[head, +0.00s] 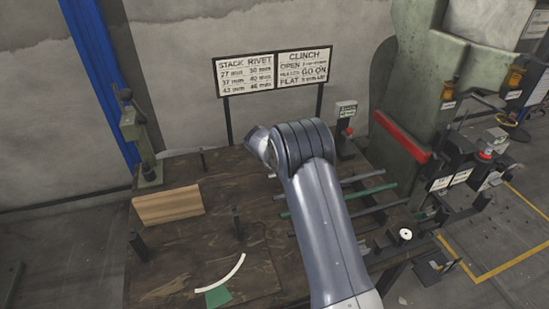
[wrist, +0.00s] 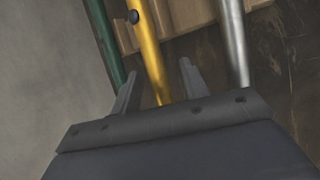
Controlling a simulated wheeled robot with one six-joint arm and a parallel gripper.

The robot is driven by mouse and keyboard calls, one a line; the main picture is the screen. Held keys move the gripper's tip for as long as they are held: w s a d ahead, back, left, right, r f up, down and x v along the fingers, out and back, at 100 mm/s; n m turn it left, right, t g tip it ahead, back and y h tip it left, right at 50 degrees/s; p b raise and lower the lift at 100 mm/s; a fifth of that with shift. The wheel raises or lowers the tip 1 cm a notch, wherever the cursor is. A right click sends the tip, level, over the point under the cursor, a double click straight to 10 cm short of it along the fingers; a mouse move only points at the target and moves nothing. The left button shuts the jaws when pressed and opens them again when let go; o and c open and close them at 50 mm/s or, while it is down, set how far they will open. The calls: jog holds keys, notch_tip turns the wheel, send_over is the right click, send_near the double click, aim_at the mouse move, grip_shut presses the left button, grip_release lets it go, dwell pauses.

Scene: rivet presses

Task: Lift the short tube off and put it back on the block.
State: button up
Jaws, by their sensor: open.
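In the wrist view my gripper (wrist: 157,68) is open, with one finger on each side of a yellow tube (wrist: 149,45). The yellow tube has a dark round spot near its upper end. A green tube (wrist: 105,40) lies left of the fingers and a silver tube (wrist: 232,40) lies right of them. A light wooden block (wrist: 190,14) is behind the tubes at the top. I cannot tell which tube is the short one, as their ends are cut off or hidden. In the head view my arm hides the gripper and these tubes.
In the head view a wooden board (head: 168,205) stands on the dark workbench (head: 185,243) at left. Several rods lie on a rack (head: 365,194) right of my arm. A green press (head: 425,75) stands at right. A sign (head: 272,74) stands behind the bench.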

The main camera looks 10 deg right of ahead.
jog(key=b+v, duration=0.1)
jog(key=v, duration=0.9)
jog(key=shift+s+r, duration=0.15)
jog(key=shift+r, duration=0.2)
jog(key=shift+f, duration=0.15)
jog(key=p+x, duration=0.1)
jog(key=x, duration=0.9)
jog(key=shift+f, duration=0.1)
jog(key=shift+r+p, duration=0.3)
